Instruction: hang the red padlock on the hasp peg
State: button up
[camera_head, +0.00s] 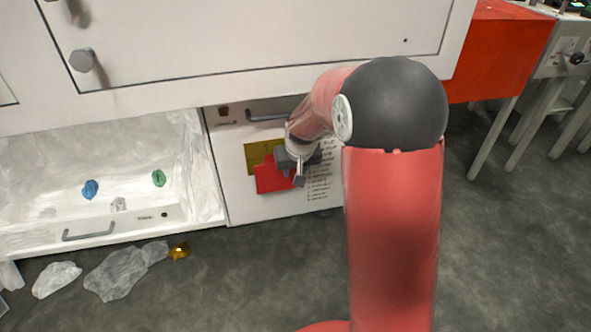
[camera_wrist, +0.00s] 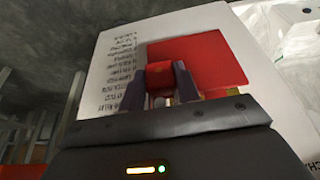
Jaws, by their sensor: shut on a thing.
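My gripper (camera_head: 297,172) is in front of the white cabinet's lower front panel. In the wrist view its fingers (camera_wrist: 160,92) are shut on a small red block, which looks like the red padlock (camera_wrist: 159,74). A flat red square (camera_wrist: 215,58) lies right behind it on the panel, and it also shows in the head view (camera_head: 270,180). A yellow plate (camera_head: 252,154) shows above and beside the red square. I cannot make out the hasp peg; my gripper hides that area. I cannot tell whether the padlock touches anything besides my fingers.
An open white drawer (camera_head: 112,229) to the left holds blue and green crumpled pieces. Crumpled clear wrap (camera_head: 120,270) and a small gold object (camera_head: 179,251) lie on the floor. A bar handle (camera_head: 268,115) sits above the panel's plates. A red cabinet (camera_head: 495,50) stands at right.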

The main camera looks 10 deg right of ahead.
dwell(0.4)
jog(key=o, duration=1.1)
jog(key=s+r+p, duration=0.6)
jog(key=s+r, duration=1)
jog(key=r, duration=0.4)
jog(key=s+r+t+p, duration=0.1)
jog(key=s+r+p, duration=0.2)
jog(key=s, duration=1.1)
jog(key=shift+p+v, duration=0.35)
jog(key=shift+v, duration=0.5)
jog(key=shift+w+r, duration=0.1)
jog(key=shift+w, duration=0.05)
